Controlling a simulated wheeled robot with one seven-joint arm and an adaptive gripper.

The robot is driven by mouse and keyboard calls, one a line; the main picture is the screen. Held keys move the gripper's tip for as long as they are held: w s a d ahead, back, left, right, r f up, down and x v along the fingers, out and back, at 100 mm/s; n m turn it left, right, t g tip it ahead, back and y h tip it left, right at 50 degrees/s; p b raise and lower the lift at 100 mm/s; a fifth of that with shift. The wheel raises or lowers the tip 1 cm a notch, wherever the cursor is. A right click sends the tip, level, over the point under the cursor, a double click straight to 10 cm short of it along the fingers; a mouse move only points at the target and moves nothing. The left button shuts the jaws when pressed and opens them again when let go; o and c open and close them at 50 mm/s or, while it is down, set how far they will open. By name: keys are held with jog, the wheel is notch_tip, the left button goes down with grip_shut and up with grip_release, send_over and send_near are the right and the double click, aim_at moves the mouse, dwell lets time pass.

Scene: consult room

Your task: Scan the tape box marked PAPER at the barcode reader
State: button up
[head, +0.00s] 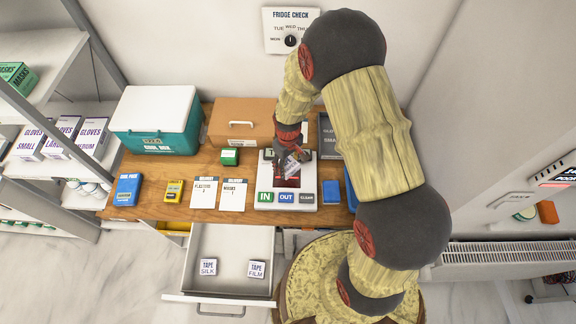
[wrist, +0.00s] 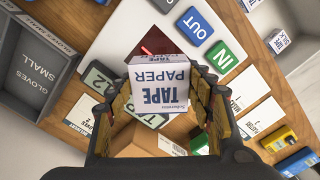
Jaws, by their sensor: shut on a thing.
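The white tape box marked PAPER (wrist: 158,84) is held between the fingers of my gripper (wrist: 155,110), its blue-lettered label facing the wrist camera. In the head view the box (head: 292,165) hangs under my gripper (head: 288,158), over the barcode reader (head: 306,204). The reader is a white panel with a dark red window (head: 287,182) and IN, OUT and CLEAR buttons along its front. In the wrist view part of the red window (wrist: 155,42) shows just beyond the box. The gap between box and window is hard to judge, and the box's barcode is not visible.
An open drawer (head: 232,246) below the desk holds tape boxes marked SILK (head: 208,267) and FILM (head: 257,269). Cards (head: 205,192), a yellow device (head: 174,191), a blue pack (head: 128,189) and a teal cool box (head: 155,120) stand left. A blue block (head: 331,192) sits right of the reader.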

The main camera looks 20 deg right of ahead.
jog(key=shift+r+p, duration=1.6)
jog(key=shift+r, duration=1.55)
